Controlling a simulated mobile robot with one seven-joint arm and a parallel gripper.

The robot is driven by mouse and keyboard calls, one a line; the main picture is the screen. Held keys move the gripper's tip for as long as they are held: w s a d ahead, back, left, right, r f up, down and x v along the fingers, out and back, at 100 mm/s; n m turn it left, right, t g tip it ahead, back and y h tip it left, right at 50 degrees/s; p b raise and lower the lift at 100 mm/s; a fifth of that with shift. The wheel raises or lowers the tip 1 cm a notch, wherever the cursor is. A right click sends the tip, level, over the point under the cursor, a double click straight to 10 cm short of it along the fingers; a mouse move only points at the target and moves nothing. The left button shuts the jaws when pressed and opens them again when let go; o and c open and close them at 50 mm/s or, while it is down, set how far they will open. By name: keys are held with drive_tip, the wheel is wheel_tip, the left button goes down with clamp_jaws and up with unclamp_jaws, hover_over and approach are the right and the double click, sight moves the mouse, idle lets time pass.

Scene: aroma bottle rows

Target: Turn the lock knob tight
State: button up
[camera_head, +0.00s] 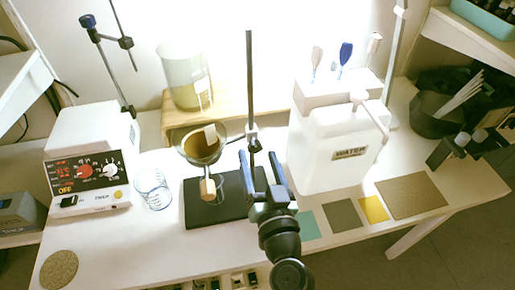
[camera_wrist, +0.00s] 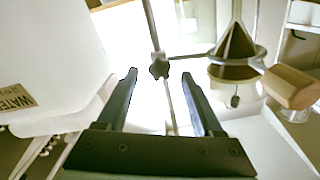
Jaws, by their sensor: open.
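The lock knob (camera_wrist: 159,67) is a small black star-shaped knob on the clamp of the metal stand rod (camera_wrist: 152,25). In the head view the black clamp (camera_head: 252,131) sits partway up the dark upright rod (camera_head: 249,75). My gripper (camera_head: 258,160) is open and empty, pointing toward the rod. In the wrist view my gripper (camera_wrist: 160,76) has its two dark fingers to the left and right of the knob in the picture. The knob appears between the fingertips with gaps on both sides, and I see no contact. The clamp's ring holds a funnel (camera_wrist: 235,72).
A white water container (camera_head: 325,160) stands close on the right. A glass beaker (camera_head: 153,190) and a hotplate unit (camera_head: 88,165) are on the left. Coloured mats (camera_head: 342,215) lie at front right.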

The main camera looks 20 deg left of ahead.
drive_tip(key=shift+x, duration=1)
clamp_jaws()
